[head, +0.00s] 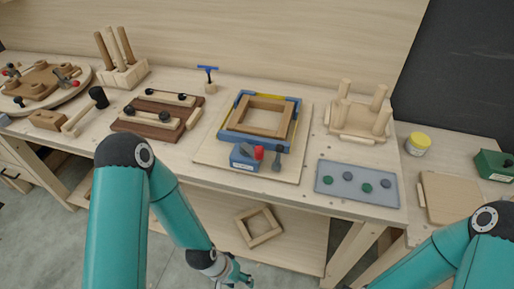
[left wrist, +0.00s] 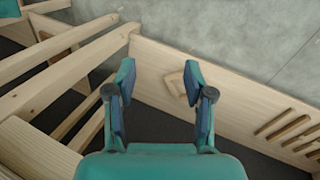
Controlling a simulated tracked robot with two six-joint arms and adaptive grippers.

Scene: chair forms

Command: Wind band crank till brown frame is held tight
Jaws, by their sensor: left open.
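The brown frame (head: 269,103) lies flat on a board on the bench, with blue corner pieces and a yellow band (head: 240,94) around it. I cannot tell how tight the band is. A blue block (head: 244,158) sits at the frame's front side, with a red part (head: 258,153) and a dark grey lever (head: 279,158) beside it, which look like the crank. My left gripper (head: 236,281) is low in front of the bench, well below the frame. In the left wrist view my left gripper (left wrist: 159,79) is open and empty. My right gripper is out of view.
A grey plate with green and grey discs (head: 358,184) lies right of the frame's board. A peg stool (head: 357,120) stands behind it. A brown clamped panel (head: 152,117) and a mallet (head: 97,97) lie left. A loose frame (head: 259,227) lies on the lower shelf.

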